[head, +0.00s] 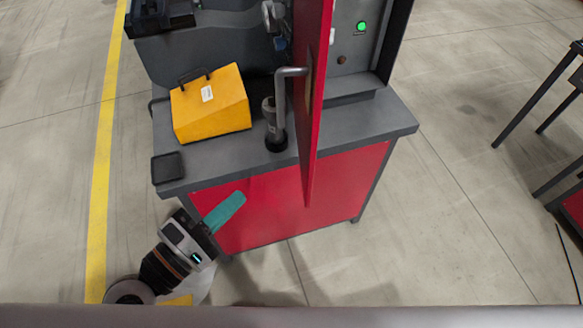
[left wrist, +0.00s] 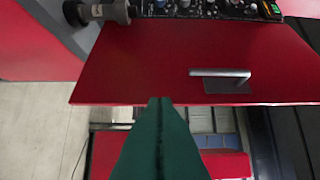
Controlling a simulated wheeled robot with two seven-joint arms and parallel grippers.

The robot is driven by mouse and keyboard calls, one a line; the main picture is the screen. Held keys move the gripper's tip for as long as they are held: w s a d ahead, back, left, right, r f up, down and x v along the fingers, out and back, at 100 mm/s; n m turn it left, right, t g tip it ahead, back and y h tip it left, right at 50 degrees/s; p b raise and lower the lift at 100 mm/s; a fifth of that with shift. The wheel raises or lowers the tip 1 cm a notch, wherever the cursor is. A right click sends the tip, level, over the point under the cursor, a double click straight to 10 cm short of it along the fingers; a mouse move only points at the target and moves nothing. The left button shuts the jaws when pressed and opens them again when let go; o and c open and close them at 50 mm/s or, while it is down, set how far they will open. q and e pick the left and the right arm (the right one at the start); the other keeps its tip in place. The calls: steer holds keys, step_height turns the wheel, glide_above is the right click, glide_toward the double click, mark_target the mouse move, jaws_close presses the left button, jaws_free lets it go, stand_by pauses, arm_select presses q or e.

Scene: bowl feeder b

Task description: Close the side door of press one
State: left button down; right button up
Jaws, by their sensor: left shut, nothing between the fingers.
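The red side door (head: 318,100) of the grey and red press (head: 370,118) stands open, seen nearly edge-on in the head view and sticking out toward me. Its bent grey handle (head: 283,95) is on the left face. In the left wrist view the door (left wrist: 135,62) fills the upper middle, with the handle (left wrist: 220,77) to the right of centre. My left gripper (head: 238,197) has teal fingers, shut and empty, low in front of the press and left of the door. In the left wrist view its fingertips (left wrist: 160,102) overlap the door's near edge; I cannot tell any contact.
A yellow box-like block (head: 210,105) with a black handle sits on the press's grey ledge, left of the door. A small dark tray (head: 167,168) lies at the ledge's left corner. A green light (head: 361,27) glows on the panel.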

arm_select(q)
steer(key=x, duration=0.2)
steer(key=p, duration=0.4)
glide_toward(308, 153)
steer(key=x, duration=0.5)
steer(key=shift+w+a+f, duration=0.15)
steer(key=shift+w+f, duration=0.05)
steer(key=shift+w, duration=0.3)
steer(key=shift+d+f, duration=0.1)
steer(key=shift+d, duration=0.3)
